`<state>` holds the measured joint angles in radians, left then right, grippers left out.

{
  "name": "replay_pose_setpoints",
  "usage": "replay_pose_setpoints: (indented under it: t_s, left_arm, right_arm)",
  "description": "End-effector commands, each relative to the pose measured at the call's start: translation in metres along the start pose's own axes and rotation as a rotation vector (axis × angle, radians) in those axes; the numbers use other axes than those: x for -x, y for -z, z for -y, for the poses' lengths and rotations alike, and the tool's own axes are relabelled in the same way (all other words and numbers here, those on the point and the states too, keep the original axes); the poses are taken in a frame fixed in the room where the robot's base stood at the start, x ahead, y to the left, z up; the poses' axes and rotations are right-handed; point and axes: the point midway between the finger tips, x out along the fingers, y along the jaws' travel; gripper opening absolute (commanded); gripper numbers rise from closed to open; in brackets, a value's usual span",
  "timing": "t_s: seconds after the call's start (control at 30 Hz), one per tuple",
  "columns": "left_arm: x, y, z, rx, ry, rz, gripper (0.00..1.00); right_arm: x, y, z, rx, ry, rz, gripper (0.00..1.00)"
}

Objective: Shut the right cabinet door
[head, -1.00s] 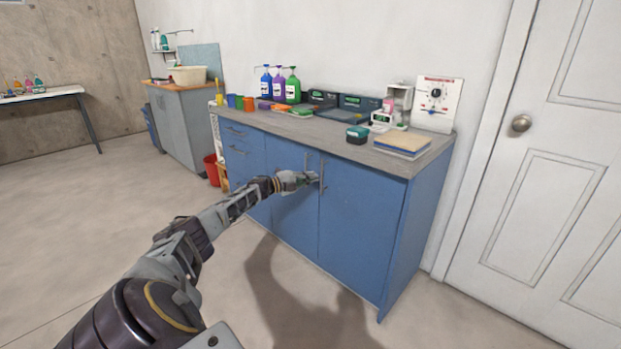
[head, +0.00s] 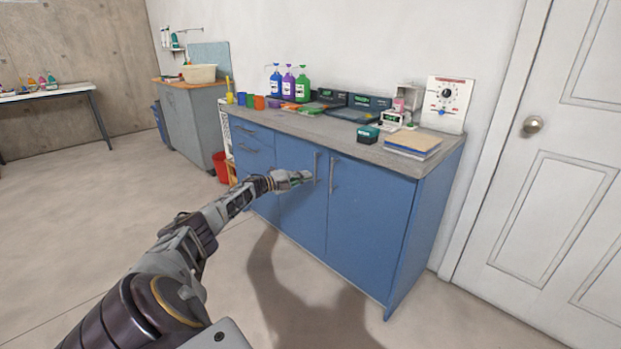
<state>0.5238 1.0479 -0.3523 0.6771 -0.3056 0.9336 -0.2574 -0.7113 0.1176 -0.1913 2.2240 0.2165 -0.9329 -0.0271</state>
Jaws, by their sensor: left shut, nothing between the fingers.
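The blue cabinet stands against the wall under a grey worktop. Its right door (head: 365,220) looks flush with the cabinet front, with a vertical metal handle (head: 332,174) near its left edge. The left door (head: 302,215) beside it also looks flush and has its handle (head: 316,166) near its right edge. My left gripper (head: 307,176) is shut and empty, in front of the left door close to its handle. Whether it touches the door I cannot tell. My right gripper is not in view.
Bottles (head: 288,85), cups, trays and a stack of boards (head: 412,144) stand on the worktop (head: 345,145). A white room door (head: 560,170) is at the right. A red bucket (head: 221,167) stands left of the cabinet. The floor in front is clear.

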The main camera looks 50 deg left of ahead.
Motion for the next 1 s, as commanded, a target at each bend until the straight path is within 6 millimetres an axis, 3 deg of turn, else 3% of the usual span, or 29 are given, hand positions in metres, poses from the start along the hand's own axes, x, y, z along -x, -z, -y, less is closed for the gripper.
replay_pose_setpoints:
  t_s: [0.5,1.0]
  left_arm:
    - [0.038,-0.029,0.000,0.000,0.000,0.002,0.00]
    - [0.044,-0.033,0.001,0.000,0.000,0.001,0.00]
  right_arm:
    - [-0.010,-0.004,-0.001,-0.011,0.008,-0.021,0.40]
    - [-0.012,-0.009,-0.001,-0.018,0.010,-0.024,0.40]
